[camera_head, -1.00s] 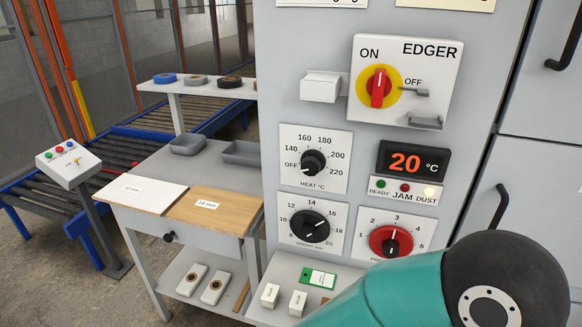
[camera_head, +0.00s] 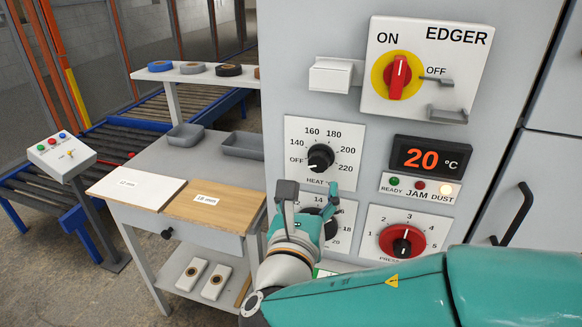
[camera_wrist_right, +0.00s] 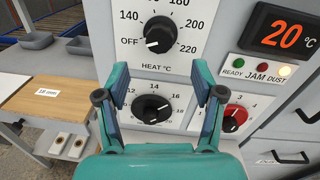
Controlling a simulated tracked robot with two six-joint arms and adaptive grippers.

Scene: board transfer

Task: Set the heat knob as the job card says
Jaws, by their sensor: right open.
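The heat knob (camera_head: 321,157) is a black round knob on a white plate with marks from OFF to 220. Its white pointer is toward OFF, also in the right wrist view (camera_wrist_right: 160,35). My right gripper (camera_head: 308,200) is open and empty, in front of the panel and below the heat knob. In the right wrist view its two fingers (camera_wrist_right: 160,88) stand apart on either side of the knob column, with the lower black knob (camera_wrist_right: 151,108) between them. I see no readable job card. My left gripper is not in view.
The display (camera_head: 430,159) reads 20 °C; the DUST lamp (camera_head: 446,188) glows. A red knob (camera_head: 402,241) is right of the gripper. The red and yellow switch (camera_head: 397,77) points to ON. A bench (camera_head: 145,221) with two boards stands left.

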